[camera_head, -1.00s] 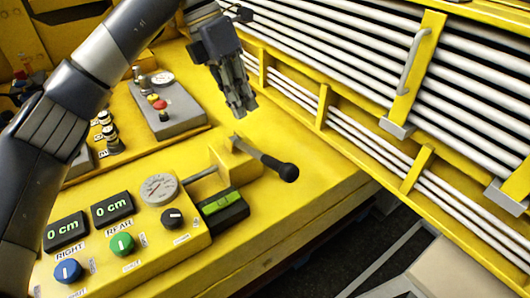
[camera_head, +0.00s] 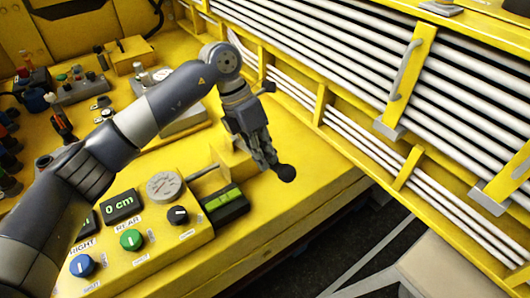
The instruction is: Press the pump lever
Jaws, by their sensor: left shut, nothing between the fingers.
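The pump lever's black knob (camera_head: 286,173) shows at the right end of the lever, over the yellow deck. My left gripper (camera_head: 270,163) is shut and empty, pointing down at the lever. Its fingertips overlap the lever's handle just left of the knob and hide most of it. I cannot tell whether they touch it. The lever's yellow mount (camera_head: 232,154) is partly behind the gripper. A metal rod runs from it toward the control box (camera_head: 205,238). My right gripper is out of view.
The control box carries a round gauge (camera_head: 164,186), a display (camera_head: 121,206), a blue knob (camera_head: 82,265) and a green knob (camera_head: 131,240). A black-and-green block (camera_head: 225,204) sits beside the lever. A yellow rack with white rods (camera_head: 370,60) stands at the right.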

